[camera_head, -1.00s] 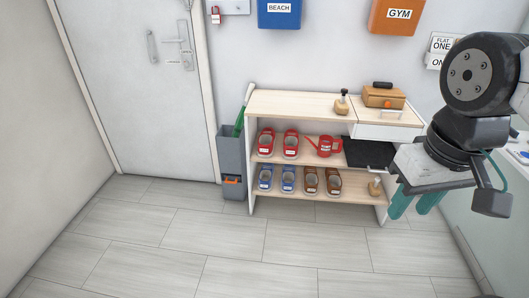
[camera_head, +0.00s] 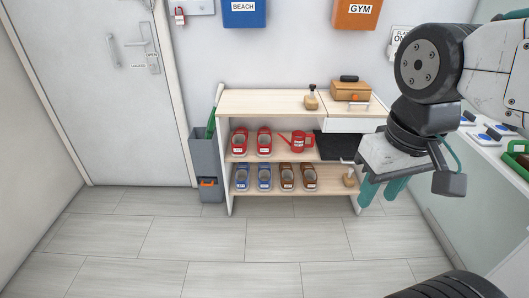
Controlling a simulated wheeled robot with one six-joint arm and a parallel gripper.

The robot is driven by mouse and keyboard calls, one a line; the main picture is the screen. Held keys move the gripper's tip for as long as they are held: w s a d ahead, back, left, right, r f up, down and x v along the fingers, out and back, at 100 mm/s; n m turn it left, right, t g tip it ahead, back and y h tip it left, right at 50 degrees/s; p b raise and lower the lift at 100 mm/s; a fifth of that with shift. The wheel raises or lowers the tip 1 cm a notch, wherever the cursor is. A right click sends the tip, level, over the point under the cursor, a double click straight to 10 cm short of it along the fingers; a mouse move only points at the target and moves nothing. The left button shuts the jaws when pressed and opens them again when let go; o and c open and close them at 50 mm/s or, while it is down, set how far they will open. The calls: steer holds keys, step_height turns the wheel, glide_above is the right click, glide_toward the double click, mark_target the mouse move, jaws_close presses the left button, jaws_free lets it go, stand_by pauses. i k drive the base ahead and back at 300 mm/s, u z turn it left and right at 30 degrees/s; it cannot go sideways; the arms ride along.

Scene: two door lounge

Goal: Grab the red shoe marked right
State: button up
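Two red shoes stand side by side on the middle shelf, a left-hand one (camera_head: 240,142) and a right-hand one (camera_head: 264,141). Each has a small white label, too small to read, so I cannot tell which is marked right. My gripper (camera_head: 382,190) has teal fingers pointing down with a gap between them; it is open and empty. In the picture it is to the right of the shoes and well apart from them, in front of the shelf unit's right end.
The wooden shelf unit (camera_head: 258,101) also holds a red watering can (camera_head: 300,142), blue shoes (camera_head: 251,178) and brown shoes (camera_head: 298,177). A grey bin (camera_head: 204,155) stands at its left side. A white counter (camera_head: 478,152) is on the right. The tiled floor in front is clear.

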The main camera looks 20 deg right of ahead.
mark_target(263, 136)
steer(key=u, duration=1.5)
steer(key=i, duration=2.45)
steer(key=z, duration=3.2)
steer(key=i, duration=0.55)
steer(key=u, duration=0.05)
